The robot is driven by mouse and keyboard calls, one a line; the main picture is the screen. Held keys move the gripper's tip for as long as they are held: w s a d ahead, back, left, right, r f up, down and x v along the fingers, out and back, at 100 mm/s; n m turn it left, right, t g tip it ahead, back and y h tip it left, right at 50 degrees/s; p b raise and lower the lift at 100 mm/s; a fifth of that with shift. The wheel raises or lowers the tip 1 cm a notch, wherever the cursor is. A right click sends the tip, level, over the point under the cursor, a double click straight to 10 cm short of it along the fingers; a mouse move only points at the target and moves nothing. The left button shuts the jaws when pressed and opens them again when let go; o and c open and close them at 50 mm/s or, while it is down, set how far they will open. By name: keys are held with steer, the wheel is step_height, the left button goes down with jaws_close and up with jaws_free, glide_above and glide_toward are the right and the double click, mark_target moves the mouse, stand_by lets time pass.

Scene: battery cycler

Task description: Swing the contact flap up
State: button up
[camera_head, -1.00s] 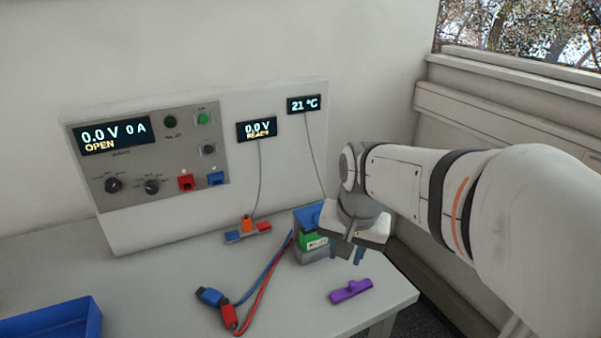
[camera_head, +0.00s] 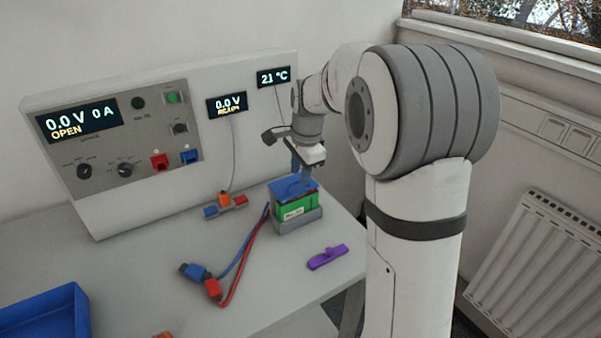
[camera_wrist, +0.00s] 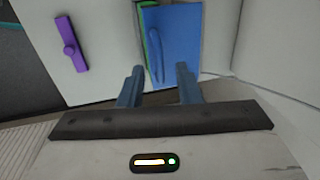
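The contact flap is a blue plate (camera_head: 283,186) lying over the top of a green battery cell (camera_head: 296,209) in a grey holder (camera_head: 302,222). In the wrist view the flap (camera_wrist: 181,40) shows as a blue panel with a raised bar handle (camera_wrist: 157,58) along it, and a strip of green at its left edge. My gripper (camera_head: 303,178) points down just above the flap. In the wrist view my gripper (camera_wrist: 160,74) has its two fingers apart with nothing between the tips; the handle lies just beyond them. Contact with the flap cannot be told.
A purple clip (camera_head: 327,257) lies in front of the holder. Red and blue leads with plugs (camera_head: 212,288) lie to its left. A small connector block (camera_head: 225,205) stands behind them. The cycler panel (camera_head: 115,140) is at the back, a blue tray (camera_head: 40,325) at front left.

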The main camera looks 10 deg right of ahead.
steer(key=shift+w+f, duration=0.1)
steer(key=shift+f, duration=0.6)
jaws_close()
